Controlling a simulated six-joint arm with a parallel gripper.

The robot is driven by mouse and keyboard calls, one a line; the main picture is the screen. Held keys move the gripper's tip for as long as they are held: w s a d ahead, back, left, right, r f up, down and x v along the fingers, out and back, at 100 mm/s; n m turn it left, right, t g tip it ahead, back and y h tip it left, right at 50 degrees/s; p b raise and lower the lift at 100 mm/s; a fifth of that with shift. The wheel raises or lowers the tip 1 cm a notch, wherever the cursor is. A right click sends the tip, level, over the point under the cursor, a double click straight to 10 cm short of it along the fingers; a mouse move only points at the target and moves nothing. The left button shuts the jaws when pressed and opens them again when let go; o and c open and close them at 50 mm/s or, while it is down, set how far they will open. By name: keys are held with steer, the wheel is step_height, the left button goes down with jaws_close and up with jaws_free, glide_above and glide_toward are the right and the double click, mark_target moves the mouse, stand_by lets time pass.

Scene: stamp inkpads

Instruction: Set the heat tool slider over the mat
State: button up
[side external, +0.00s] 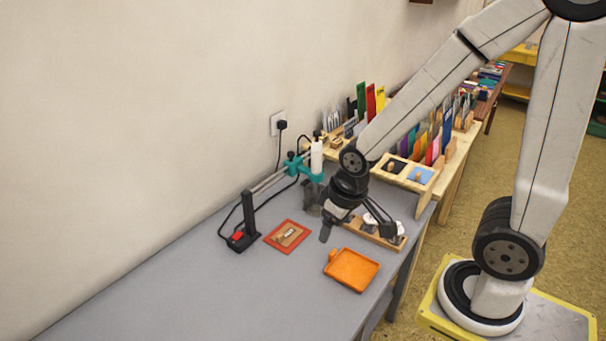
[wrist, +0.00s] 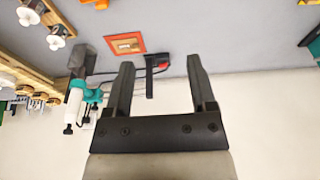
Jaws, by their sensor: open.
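The teal heat tool slider (side external: 301,168) sits at the far right end of the rail, with a white upright heat tool (side external: 316,156) on it. In the wrist view the slider (wrist: 91,96) is left of my fingers, beside the white tool (wrist: 74,101). The red-bordered mat (side external: 270,241) lies flat on the table, left of and nearer than the slider; it also shows in the wrist view (wrist: 113,43). My gripper (side external: 354,232) is open and empty above the table, right of the mat and apart from the slider. It also shows in the wrist view (wrist: 160,63).
A black post (side external: 248,213) with a red switch (side external: 237,236) stands left of the mat. An orange tray (side external: 351,269) lies near the front edge. A wooden stamp holder (side external: 362,232) is below my gripper. A side table (side external: 455,150) holds colourful cards. The table's left part is clear.

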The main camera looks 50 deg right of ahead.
steer(key=w+d+f+m+t, duration=0.1)
steer(key=w+d+m+t, duration=0.2)
steer(key=w, duration=1)
steer(key=m+t+h, duration=0.6)
steer(key=t+h, duration=0.1)
steer(key=h, duration=0.5)
glide_toward(291, 155)
steer(key=x, duration=0.5)
steer(key=shift+w+a+f, duration=0.15)
steer(key=shift+w+a, duration=0.05)
steer(key=shift+a, duration=0.15)
steer(key=shift+s+d+f+h, duration=0.1)
steer(key=shift+d+f+h, duration=0.05)
steer(key=shift+d+h, duration=0.25)
steer(key=shift+d, duration=0.1)
steer(key=shift+x, duration=3.85)
